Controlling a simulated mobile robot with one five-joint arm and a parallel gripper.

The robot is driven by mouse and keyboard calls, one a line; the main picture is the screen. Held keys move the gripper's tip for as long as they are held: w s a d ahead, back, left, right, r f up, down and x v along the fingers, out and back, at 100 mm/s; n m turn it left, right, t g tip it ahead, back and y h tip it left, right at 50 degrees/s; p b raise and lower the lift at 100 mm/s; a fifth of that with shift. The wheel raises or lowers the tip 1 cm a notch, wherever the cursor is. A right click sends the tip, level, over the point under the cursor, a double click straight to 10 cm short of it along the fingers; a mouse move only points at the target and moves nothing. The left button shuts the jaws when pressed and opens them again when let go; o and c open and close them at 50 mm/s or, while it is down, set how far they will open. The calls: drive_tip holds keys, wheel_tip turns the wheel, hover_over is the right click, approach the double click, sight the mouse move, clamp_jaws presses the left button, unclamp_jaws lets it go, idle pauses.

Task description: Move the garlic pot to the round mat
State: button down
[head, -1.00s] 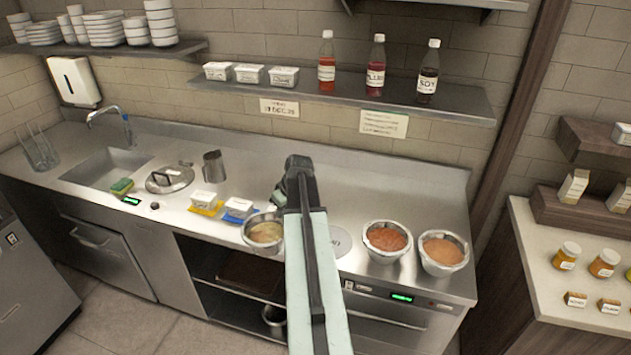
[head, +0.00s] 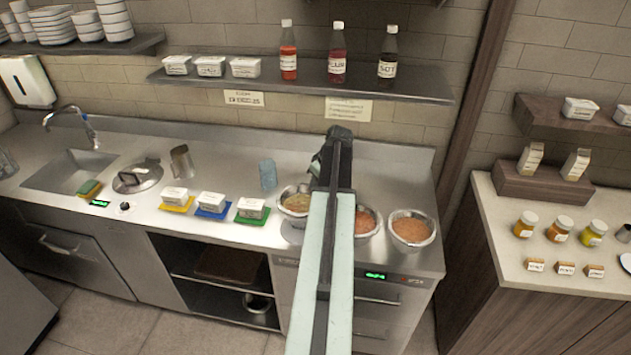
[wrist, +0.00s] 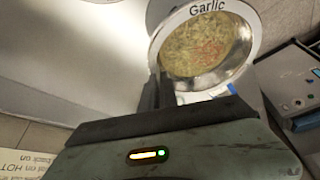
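The garlic pot (head: 295,203) is a metal bowl with yellowish-green contents, just left of my arm in the head view. In the wrist view the pot (wrist: 232,78) shows the label "Garlic" on its rim. My gripper (wrist: 158,90) is at the near side of that rim and appears shut on it; the arm hides the grip in the head view (head: 322,185). The round mat (head: 291,236) is a grey disc on the counter, mostly hidden below the pot. The pot appears raised over it.
Two pots with orange-red contents (head: 364,222) (head: 411,231) stand close to the right. Small white tubs on yellow, blue and green mats (head: 252,209) stand to the left. A blue cup (head: 268,175) stands behind. A bottle shelf (head: 310,84) hangs above.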

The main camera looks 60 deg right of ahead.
drive_tip(key=shift+f+b, duration=2.55)
drive_tip(key=shift+f, duration=0.35)
drive_tip(key=c, duration=0.9)
unclamp_jaws()
drive_tip(key=shift+s+r, duration=0.1)
drive_tip(key=shift+r, duration=0.25)
wheel_tip(320, 180, up, 11)
drive_tip(key=p, duration=1)
drive_tip(key=shift+f+p, duration=0.2)
drive_tip(key=shift+p, duration=0.15)
drive_tip(key=shift+f, duration=0.1)
